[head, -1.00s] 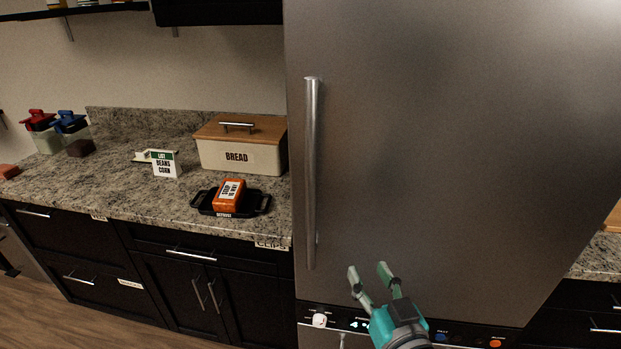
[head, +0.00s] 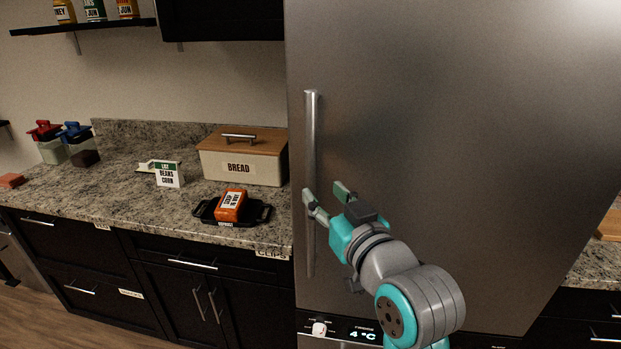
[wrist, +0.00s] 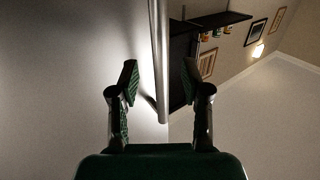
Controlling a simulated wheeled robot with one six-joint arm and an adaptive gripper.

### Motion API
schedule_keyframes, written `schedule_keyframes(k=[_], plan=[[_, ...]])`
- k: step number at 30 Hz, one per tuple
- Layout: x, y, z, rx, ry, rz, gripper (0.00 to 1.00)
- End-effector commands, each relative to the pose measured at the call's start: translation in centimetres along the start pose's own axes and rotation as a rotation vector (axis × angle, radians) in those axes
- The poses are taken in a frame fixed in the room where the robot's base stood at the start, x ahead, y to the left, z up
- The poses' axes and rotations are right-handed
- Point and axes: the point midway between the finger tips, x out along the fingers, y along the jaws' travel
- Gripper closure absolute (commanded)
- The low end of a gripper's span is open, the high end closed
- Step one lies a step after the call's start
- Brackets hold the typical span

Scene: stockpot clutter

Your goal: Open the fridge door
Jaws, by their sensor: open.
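The fridge door (head: 430,120) is a large grey metal panel and appears shut. Its handle (head: 311,130) is a long vertical metal bar along the door's left edge. My gripper (head: 323,188) is open in front of the handle's middle, overlapping it in the head view. In the wrist view the handle (wrist: 158,60) runs between the two fingers of my gripper (wrist: 160,82), closer to the left finger. The fingers are apart, and I cannot tell whether either touches the bar.
A bread box (head: 243,160) and a black tray (head: 258,213) with an orange packet (head: 230,205) stand on the granite counter (head: 120,190) left of the fridge. A control strip (head: 345,331) with a temperature display lies below the door.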

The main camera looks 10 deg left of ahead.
Motion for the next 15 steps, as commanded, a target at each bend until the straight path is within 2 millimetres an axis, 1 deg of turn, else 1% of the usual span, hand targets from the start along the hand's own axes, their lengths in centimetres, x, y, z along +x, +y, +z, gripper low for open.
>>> schedule_keyframes(k=[1,6,10,15], plan=[[1.0,-0.1,0.0,0.000,-0.001,-0.002,0.53],[3.9,0.0,0.0,0.001,-0.001,-0.001,0.53],[5.5,-0.1,0.0,0.001,0.000,-0.001,0.53],[6.7,0.0,0.0,0.000,0.000,0.000,0.53]])
